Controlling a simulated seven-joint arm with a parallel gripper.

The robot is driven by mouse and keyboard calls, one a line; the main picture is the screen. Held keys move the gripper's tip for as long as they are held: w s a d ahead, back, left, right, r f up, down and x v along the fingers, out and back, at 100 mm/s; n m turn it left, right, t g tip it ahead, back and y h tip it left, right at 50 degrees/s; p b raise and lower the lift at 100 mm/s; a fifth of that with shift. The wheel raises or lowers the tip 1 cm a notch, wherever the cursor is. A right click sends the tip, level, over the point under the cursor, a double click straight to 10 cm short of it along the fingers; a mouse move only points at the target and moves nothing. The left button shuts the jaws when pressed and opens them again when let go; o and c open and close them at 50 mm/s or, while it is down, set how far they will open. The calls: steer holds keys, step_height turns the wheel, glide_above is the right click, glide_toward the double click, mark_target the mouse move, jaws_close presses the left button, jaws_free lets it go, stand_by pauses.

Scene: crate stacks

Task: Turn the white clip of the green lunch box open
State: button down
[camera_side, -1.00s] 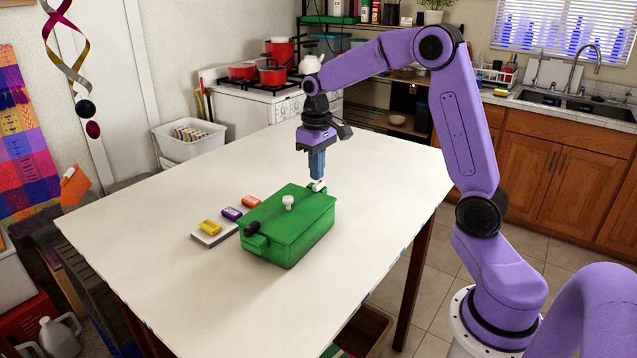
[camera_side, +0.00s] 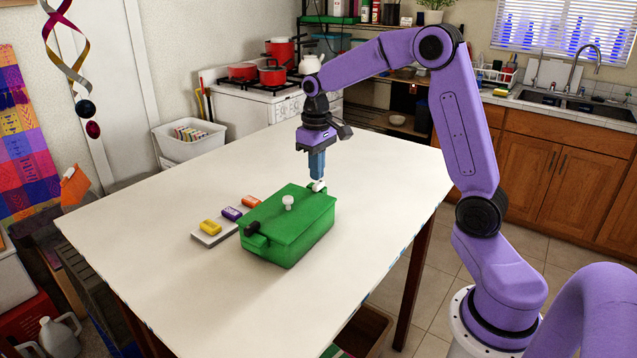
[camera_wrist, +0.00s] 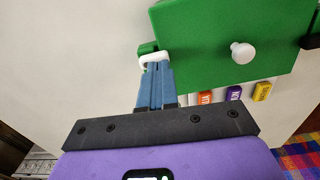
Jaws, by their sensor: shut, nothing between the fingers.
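The green lunch box (camera_side: 288,232) stands on the white table with its lid on; a white knob (camera_side: 288,202) rises from the lid. The lid and knob (camera_wrist: 243,53) also fill the upper right of the wrist view. The white clip (camera_side: 318,186) is at the box's far end; in the wrist view the clip (camera_wrist: 154,58) is a small white loop beside a green lug. A black clip (camera_side: 251,228) is at the near end. My gripper (camera_side: 317,177) is shut with blue fingers pointing down, its tips (camera_wrist: 157,68) at the white clip, partly hiding it. Whether they touch it I cannot tell.
A light tray (camera_side: 208,240) with yellow, purple and orange packs lies left of the box. The rest of the white table (camera_side: 150,235) is clear around it. A white bin (camera_side: 190,135) stands beyond the table's far left edge.

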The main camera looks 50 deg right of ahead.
steer(key=shift+f, duration=0.8)
steer(key=shift+r, duration=0.25)
steer(key=shift+s, duration=0.1)
steer(key=shift+s+a, duration=0.15)
steer(key=shift+s, duration=1.4)
steer(key=shift+f, duration=0.6)
steer(key=shift+w, duration=0.65)
stand_by(0.9)
steer(key=shift+w+a, duration=0.35)
steer(key=shift+w, duration=0.35)
stand_by(1.0)
steer(key=shift+w+d, duration=0.15)
steer(key=shift+w, duration=0.65)
stand_by(0.6)
